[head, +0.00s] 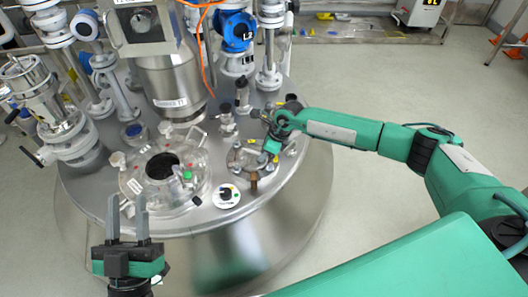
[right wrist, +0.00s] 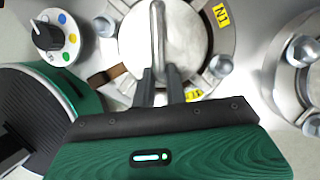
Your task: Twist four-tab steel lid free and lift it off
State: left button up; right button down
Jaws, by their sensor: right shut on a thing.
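The round steel lid (right wrist: 188,38) with a raised bar handle (right wrist: 158,30) sits in a bolted ring flange (right wrist: 226,45) in the right wrist view. In the head view the lid (head: 243,157) is on the reactor top, partly covered by my right gripper. My right gripper (right wrist: 160,75) is shut on the bar handle; in the head view it (head: 266,150) reaches in from the right. The lid's tabs are hard to make out. My left gripper (head: 127,205) is open and empty, in front of the reactor's left front edge.
A clear-covered round port (head: 163,170) with a dark opening lies left of the lid. A dial with coloured dots (head: 227,195) is in front of it. Valves and a steel column (head: 175,85) crowd the back. The reactor top's front rim (head: 215,226) is bare.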

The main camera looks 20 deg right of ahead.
jog(key=shift+s+a+m+p, duration=0.1)
jog(key=shift+s+m+p, duration=0.05)
jog(key=shift+m+p, duration=0.35)
pick_arm(q)
notch_tip(320, 180, down, 7)
jog(key=d+g, duration=0.2)
jog(key=g, duration=0.2)
jog(key=shift+d+g, duration=0.2)
jog(key=shift+g, duration=0.2)
jog(key=shift+a+f+p, duration=0.1)
jog(key=shift+p, duration=0.2)
